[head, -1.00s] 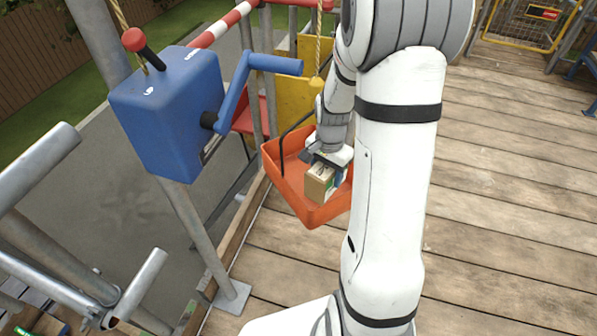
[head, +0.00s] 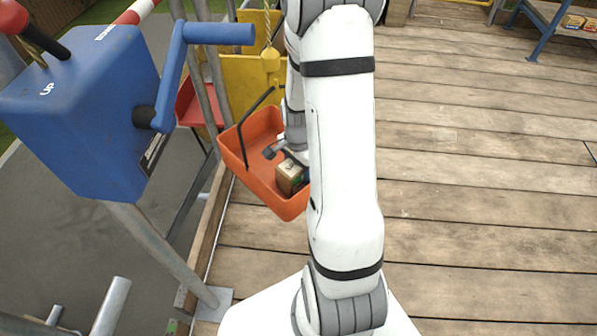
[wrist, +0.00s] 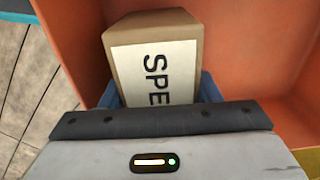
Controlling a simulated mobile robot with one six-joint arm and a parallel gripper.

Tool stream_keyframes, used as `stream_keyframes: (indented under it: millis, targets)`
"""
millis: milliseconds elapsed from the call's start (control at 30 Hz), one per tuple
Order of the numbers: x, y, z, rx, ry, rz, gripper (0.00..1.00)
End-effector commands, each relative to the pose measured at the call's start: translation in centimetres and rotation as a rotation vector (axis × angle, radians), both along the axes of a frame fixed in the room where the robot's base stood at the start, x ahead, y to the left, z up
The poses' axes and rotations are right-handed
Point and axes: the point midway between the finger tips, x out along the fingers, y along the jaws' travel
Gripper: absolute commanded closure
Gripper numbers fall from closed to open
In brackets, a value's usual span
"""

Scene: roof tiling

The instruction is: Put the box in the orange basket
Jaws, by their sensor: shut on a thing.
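The box (head: 288,177) is small, brown cardboard with a white label. It is within the orange basket (head: 252,182), near its front right side, and my arm partly covers it. My gripper (head: 284,152) is down in the basket and shut on the box. In the wrist view the box (wrist: 155,60) shows its label with the letters "SPE" between my gripper's fingers (wrist: 155,108), with the orange basket wall (wrist: 255,50) beyond it. I cannot tell whether the box touches the basket floor.
A blue winch (head: 85,110) with a crank handle stands left of the basket on a grey post. Yellow panels (head: 245,85) and a rope are behind the basket. A blue bench (head: 545,30) is at the far right. The wooden deck (head: 480,200) at right is clear.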

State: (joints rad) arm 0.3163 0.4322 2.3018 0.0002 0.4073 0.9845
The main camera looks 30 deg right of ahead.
Motion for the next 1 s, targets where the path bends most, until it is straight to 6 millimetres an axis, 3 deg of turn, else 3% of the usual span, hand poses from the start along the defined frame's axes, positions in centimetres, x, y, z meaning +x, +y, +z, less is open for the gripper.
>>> stream_keyframes:
  millis: [100,467,500,733,1000]
  targets:
    - [0.0,0.08,-1.66,0.001,0.001,0.002,0.77]
    - [0.07,0.15,-2.05,0.0,0.0,0.005,0.77]
    - [0.05,0.16,-1.95,0.0,0.0,0.005,0.41]
    - [0.05,0.18,-1.91,0.0,0.0,0.005,0.22]
    - [0.07,0.21,-1.73,0.0,0.0,0.006,0.22]
